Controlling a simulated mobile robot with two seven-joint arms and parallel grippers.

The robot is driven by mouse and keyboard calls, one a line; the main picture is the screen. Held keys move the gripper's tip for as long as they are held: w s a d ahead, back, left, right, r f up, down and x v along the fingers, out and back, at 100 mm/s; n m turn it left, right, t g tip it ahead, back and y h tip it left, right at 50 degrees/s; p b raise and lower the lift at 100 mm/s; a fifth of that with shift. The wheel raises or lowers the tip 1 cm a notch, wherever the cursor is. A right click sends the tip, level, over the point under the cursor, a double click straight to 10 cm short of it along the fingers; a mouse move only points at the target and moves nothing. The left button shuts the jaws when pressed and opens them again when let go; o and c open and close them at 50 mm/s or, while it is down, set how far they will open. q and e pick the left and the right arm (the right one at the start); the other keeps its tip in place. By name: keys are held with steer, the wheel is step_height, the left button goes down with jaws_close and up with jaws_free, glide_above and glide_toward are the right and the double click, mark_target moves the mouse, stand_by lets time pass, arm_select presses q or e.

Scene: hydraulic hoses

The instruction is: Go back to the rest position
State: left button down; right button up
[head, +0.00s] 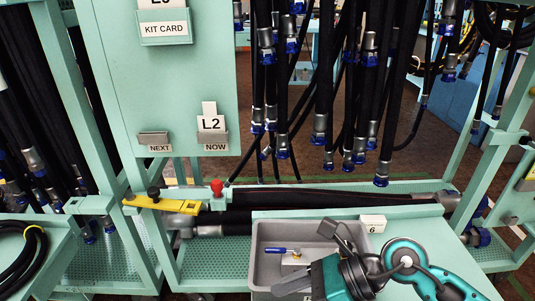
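My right arm, teal and black, comes in from the lower right of the head view. Its gripper end (292,284) points left over the front of a grey bin (258,262). The fingers are partly cut off by the lower edge, and I cannot tell whether they are open or shut. No held object shows there. My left arm and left gripper are not in view. Inside the bin lie a blue pen-like item (283,250) and a small pale and brass-coloured piece (296,258).
Black hoses (325,75) with blue-capped ends hang behind the bin. A green panel (185,75) carries a KIT CARD holder (164,27) and an L2 card (211,124) at NOW. A yellow bar (160,203) sits on the rail beside a red knob (217,187). Label 6 (373,224) stands behind my arm.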

steer(key=a+r+m+t+y, duration=0.3)
steer(key=r+m+y, duration=0.3)
steer(key=r+m, duration=0.15)
steer(key=w+d+f+m+t+h, duration=0.1)
steer(key=w+d+m+t+h, duration=0.45)
steer(key=m+t, duration=1.15)
steer(key=s+d+f+m+g+h, duration=0.4)
steer(key=d+f+m+h, duration=0.1)
steer(key=f+m, duration=0.55)
steer(key=s+d+f+m+g+h, duration=0.3)
steer(key=d+f+m+g+h, duration=0.2)
steer(key=f+m, duration=0.6)
arm_select(q)
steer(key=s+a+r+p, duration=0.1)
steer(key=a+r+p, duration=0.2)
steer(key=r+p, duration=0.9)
steer(key=p, duration=0.4)
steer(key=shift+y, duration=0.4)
arm_select(e)
step_height(320, 180, up, 13)
steer(key=s+d+m, duration=0.1)
steer(key=d, duration=0.1)
steer(key=shift+d+r+t+h, duration=0.2)
steer(key=shift+t+h, duration=0.1)
steer(key=shift+h, duration=0.05)
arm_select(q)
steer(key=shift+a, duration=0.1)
